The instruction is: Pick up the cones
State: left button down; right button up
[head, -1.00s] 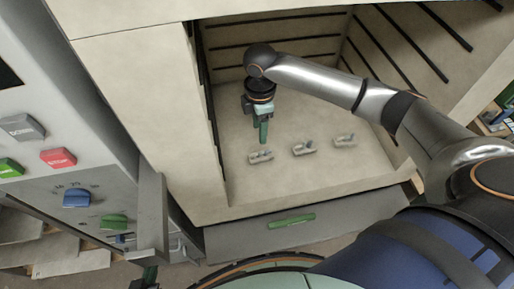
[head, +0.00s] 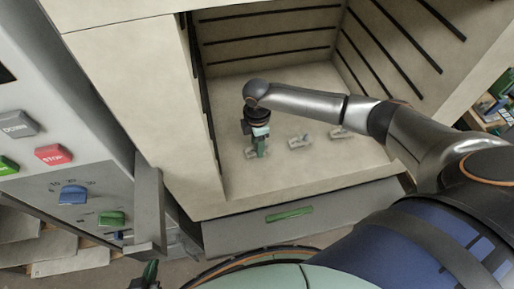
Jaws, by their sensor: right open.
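Three small grey cone sets stand in a slanting row on the pale kiln floor (head: 310,170): the left cone set (head: 250,153), the middle cone set (head: 299,142) and the right cone set (head: 339,132). My right gripper (head: 260,150) reaches in from the right and points down with green fingertips at the left cone set. It is open and partly hides that set. I cannot tell whether the fingers touch it. At the bottom left, a dark part with a green tip (head: 150,271) looks like my left gripper; its jaws cannot be made out.
The kiln walls (head: 270,38) with dark grooves enclose the floor at the back and both sides. A grey front panel with a green handle (head: 289,215) lies below the opening. A control panel with a red stop button (head: 54,154) and knobs stands at the left.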

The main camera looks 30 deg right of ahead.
jog(key=shift+c, duration=0.2)
grip_shut()
jog(key=shift+r, duration=0.15)
